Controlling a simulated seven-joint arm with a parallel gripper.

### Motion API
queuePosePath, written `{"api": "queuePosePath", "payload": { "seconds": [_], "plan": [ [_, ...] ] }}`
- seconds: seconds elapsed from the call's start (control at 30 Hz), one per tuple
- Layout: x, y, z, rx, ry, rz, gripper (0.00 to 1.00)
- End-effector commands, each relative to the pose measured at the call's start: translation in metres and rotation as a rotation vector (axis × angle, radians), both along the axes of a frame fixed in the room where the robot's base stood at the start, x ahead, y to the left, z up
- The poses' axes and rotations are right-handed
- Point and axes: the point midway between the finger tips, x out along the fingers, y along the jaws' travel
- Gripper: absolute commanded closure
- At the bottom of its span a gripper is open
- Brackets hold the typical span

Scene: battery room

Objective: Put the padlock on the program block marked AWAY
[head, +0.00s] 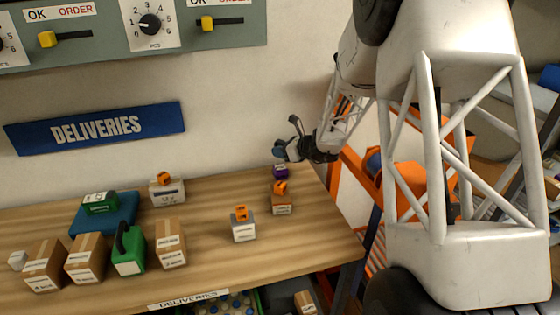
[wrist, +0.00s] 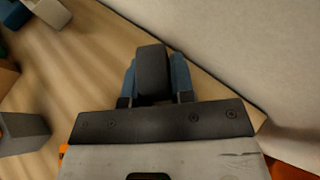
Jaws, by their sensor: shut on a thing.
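My gripper (head: 285,151) is above the back right of the wooden table in the head view. In the wrist view its blue-sided fingers (wrist: 153,80) are closed around a dark grey block-shaped thing (wrist: 151,65); I cannot tell whether this is the padlock. A small purple thing (head: 280,172) shows just below the gripper; whether they touch is unclear.
Cardboard boxes (head: 84,260) and a green container with a black handle (head: 128,257) stand front left. A blue tray (head: 118,216) holds a green item. The wall rises close behind the table (head: 205,262). Bare wood lies between the left group and the grey block.

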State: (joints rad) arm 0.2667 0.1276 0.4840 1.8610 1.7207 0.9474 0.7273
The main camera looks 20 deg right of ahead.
Motion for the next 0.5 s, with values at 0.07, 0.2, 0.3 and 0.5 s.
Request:
{"api": "queuePosePath", "payload": {
  "seconds": [0.07, 0.2, 0.3, 0.5],
  "plan": [
    [0.0001, 0.0, -0.0037, -0.001, -0.001, 0.0, 1.0],
    [0.0001, 0.0, -0.0047, -0.001, -0.002, 0.001, 1.0],
    [0.0002, -0.0001, -0.0046, -0.001, -0.001, 0.001, 1.0],
    [0.0, 0.0, -0.01, -0.001, -0.001, 0.0, 1.0]
  ]
}}
